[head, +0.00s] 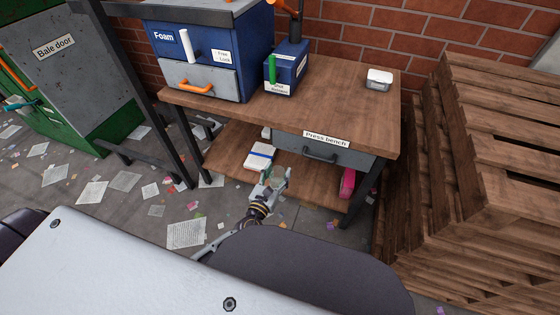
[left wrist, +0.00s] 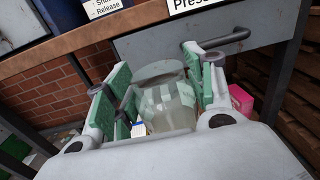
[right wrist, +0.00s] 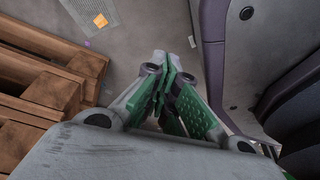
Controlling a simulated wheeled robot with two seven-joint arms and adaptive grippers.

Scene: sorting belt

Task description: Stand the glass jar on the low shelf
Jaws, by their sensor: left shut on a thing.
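My left gripper (head: 273,182) is at the front of the press bench's low wooden shelf (head: 228,150), below the bench top. In the left wrist view it is shut on the clear glass jar (left wrist: 168,105), which has a greyish lid and sits between the green finger pads. In the head view the jar is mostly hidden by the gripper, and I cannot tell whether it touches the shelf. My right gripper (right wrist: 165,85) is shut and empty, its green pads together over bare floor in the right wrist view.
A white pack with a blue band (head: 260,155) lies on the shelf, left of the gripper. A pink object (head: 347,183) stands at the shelf's right end. A grey drawer (head: 318,150) hangs above. Wooden pallets (head: 490,170) stand right of the bench.

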